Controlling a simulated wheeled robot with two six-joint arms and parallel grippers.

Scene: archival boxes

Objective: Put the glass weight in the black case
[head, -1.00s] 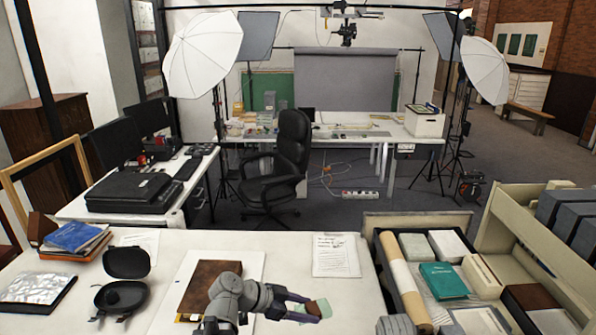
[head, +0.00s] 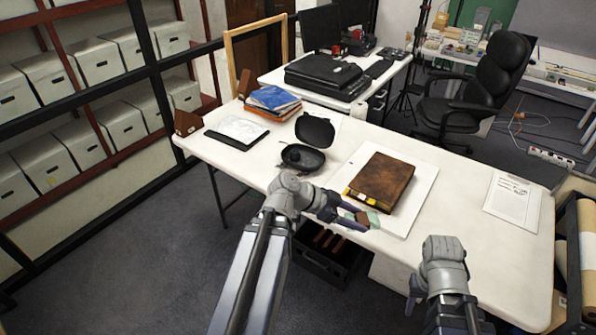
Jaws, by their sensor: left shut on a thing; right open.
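The black case (head: 315,131) lies open on the white table, its lid raised behind its lower half; a dark round shape sits in the lower half. My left gripper (head: 360,215) is shut on a small pale green and brownish piece, which looks like the glass weight (head: 373,218). It is held near the table's front edge, right of the case and in front of the brown book. The fingers partly hide the weight. My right gripper (head: 412,296) is open, low at the right by the table's front edge; its fingers are mostly hidden.
A thick brown book (head: 381,181) lies on a white board (head: 412,213) right of the case. A silvery sheet on a black folder (head: 238,131) and stacked blue and orange folders (head: 273,101) lie to the left. A paper sheet (head: 511,196) lies at the right. A dark crate (head: 322,262) stands below the table.

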